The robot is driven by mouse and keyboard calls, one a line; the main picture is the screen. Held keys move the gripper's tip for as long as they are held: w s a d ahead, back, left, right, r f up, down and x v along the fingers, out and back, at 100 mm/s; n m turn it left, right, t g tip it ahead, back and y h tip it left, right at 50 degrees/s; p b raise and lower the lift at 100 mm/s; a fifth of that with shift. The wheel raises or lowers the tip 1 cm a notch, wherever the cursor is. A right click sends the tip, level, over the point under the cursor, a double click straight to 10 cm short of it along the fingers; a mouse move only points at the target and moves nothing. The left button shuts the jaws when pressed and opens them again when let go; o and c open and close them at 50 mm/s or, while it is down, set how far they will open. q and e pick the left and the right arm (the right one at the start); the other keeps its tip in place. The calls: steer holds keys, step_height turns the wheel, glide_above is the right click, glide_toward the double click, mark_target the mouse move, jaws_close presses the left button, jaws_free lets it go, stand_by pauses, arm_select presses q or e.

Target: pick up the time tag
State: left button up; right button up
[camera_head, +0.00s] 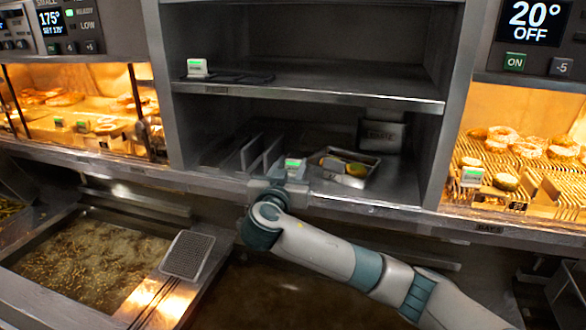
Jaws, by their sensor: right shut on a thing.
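A time tag (294,164), a small white block with a green display, is at the tip of my right gripper (288,176), at the front of the lower shelf. My right gripper is shut on this tag; its fingers are small and partly hidden by the wrist. Another similar tag (197,68) stands on the upper shelf at the left. A third tag (472,176) stands in the right warming cabinet. My left gripper is not in view.
The upper shelf board (330,82) is overhead. Fryer vats (95,250) lie below, and warming cabinets stand either side.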

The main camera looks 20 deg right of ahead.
steer(key=shift+r, duration=0.1)
steer(key=shift+r+b, duration=0.85)
steer(key=shift+b, duration=0.05)
steer(key=shift+s+a+r+b, duration=0.1)
steer(key=shift+s+r+b, duration=0.15)
steer(key=shift+r+b, duration=0.25)
steer(key=shift+s+a+r+b, duration=0.1)
steer(key=shift+s+r+b, duration=0.15)
steer(key=shift+r, duration=0.4)
steer(key=s+a+r+b, duration=0.1)
steer(key=s+r+b, duration=0.3)
steer(key=s+r, duration=0.3)
steer(key=s, duration=0.3)
steer(key=shift+s+a, duration=0.25)
steer(key=shift+a, duration=0.15)
